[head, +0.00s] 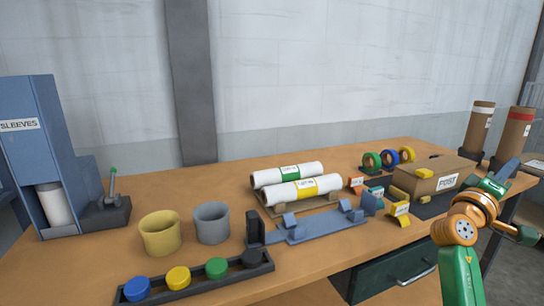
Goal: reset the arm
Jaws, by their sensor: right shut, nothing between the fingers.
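My right arm comes in at the lower right, with green and orange links. Its gripper (509,167) is near the right end of the workbench, just right of the cardboard POST box (432,178). Its fingers look shut, with nothing seen between them. I cannot tell how far above the bench it is. My left arm and gripper are not in view.
The wooden bench (215,268) holds a blue SLEEVES dispenser (62,140), a yellow cup (160,234), a grey cup (211,223), a button tray (200,285), white rolls (303,190), tape rings (389,158) and a blue-grey fixture (315,226). Cardboard tubes (514,135) stand at far right.

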